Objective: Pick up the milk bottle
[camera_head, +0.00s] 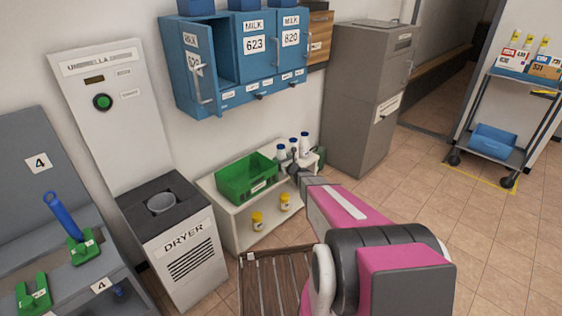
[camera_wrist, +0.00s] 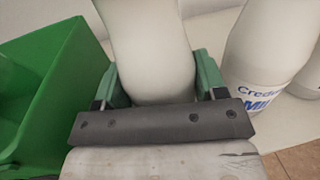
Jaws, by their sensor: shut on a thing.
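In the wrist view, a white milk bottle (camera_wrist: 150,45) stands between the two green fingers of my gripper (camera_wrist: 160,85). The fingers are shut on its sides. A second white milk bottle (camera_wrist: 262,60), with blue lettering on its label, stands just to the right, apart from the gripper. In the head view, several white bottles with dark caps, one of them here (camera_head: 304,146), are grouped at the right end of a low white shelf (camera_head: 222,208). My gripper is among them, and my pink arm partly hides that end. I cannot tell whether the held bottle touches the shelf.
A green crate (camera_head: 246,180) is on the shelf, close to my gripper's left in the wrist view. Two yellow-lidded jars (camera_head: 257,221) sit on the lower level. Blue milk lockers (camera_head: 240,62) hang above, one door open. A grey cabinet (camera_head: 362,100) stands right of the shelf.

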